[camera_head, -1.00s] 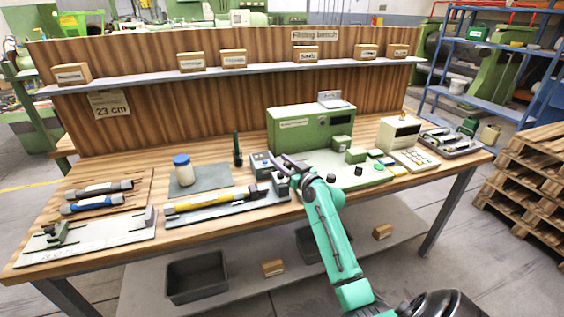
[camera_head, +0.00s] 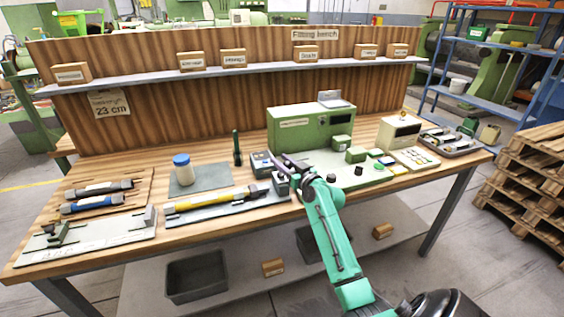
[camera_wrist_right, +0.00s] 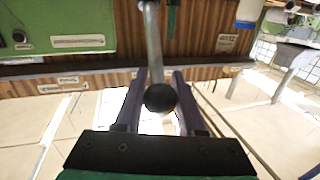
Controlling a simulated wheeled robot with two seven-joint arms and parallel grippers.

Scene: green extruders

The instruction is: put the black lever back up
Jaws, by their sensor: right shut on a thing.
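The black lever shows in the right wrist view as a black ball knob (camera_wrist_right: 160,98) on a pale metal rod (camera_wrist_right: 153,42). My right gripper (camera_wrist_right: 158,75) is shut on it, with one dark finger on each side of the knob and rod. My left gripper is not in view.
On the bench (camera_head: 222,162), a yellow-handled tool (camera_head: 210,199) lies left of my gripper. A white bottle with a blue cap (camera_head: 183,172) stands behind it. A grey bin (camera_head: 196,277) sits on the lower shelf.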

